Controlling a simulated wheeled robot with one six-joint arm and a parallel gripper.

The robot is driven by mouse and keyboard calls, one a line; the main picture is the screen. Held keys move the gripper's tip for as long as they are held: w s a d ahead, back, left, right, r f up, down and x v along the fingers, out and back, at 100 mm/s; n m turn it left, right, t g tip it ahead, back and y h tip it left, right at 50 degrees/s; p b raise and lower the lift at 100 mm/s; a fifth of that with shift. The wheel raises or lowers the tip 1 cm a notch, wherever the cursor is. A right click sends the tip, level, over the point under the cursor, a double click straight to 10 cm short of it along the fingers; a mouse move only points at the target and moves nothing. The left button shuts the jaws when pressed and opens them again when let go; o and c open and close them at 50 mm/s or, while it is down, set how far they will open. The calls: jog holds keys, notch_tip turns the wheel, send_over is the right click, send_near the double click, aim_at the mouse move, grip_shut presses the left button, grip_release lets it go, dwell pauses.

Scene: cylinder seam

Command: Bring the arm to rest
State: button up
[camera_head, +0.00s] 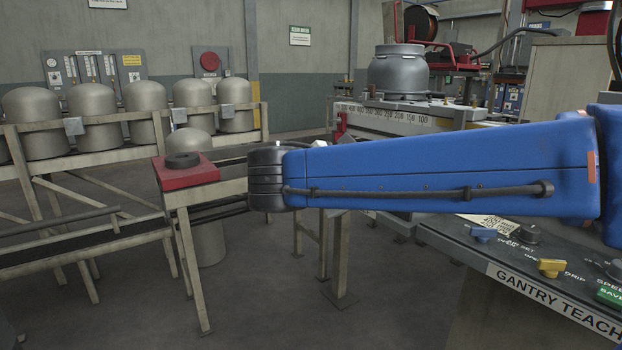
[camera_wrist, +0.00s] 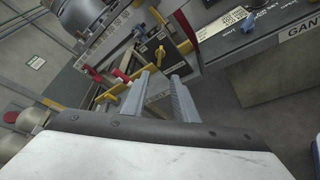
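My blue arm (camera_head: 450,170) reaches in from the right edge of the head view and runs nearly level to the left. It ends at a dark ribbed joint (camera_head: 267,178) near the middle. My gripper cannot be made out in the head view. In the wrist view my gripper (camera_wrist: 160,85) shows two grey fingers standing apart, with nothing held between them.
A grey cylinder (camera_head: 398,72) sits on the scaled machine bed behind my arm. The gantry teach panel (camera_head: 560,290), with knobs, lies below the arm at right. A red-topped stand (camera_head: 187,176) is left of the arm's end. Several domed cylinders line a rack (camera_head: 100,120). Open floor lies front centre.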

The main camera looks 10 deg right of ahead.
jog(key=s+d+f+m+g+y, duration=0.2)
jog(key=s+d+f+m, duration=0.15)
jog(key=s+f, duration=0.2)
jog(key=s+d+f+m+g+y, duration=0.2)
jog(key=s+d+f, duration=0.2)
jog(key=f, duration=0.3)
jog(key=s+a+f+m+y, duration=0.5)
jog(key=s+f+m+y, duration=0.3)
jog(key=s+f+m, duration=0.2)
jog(key=shift+s+f, duration=0.2)
jog(key=shift+f, duration=1.2)
jog(key=shift+s, duration=0.1)
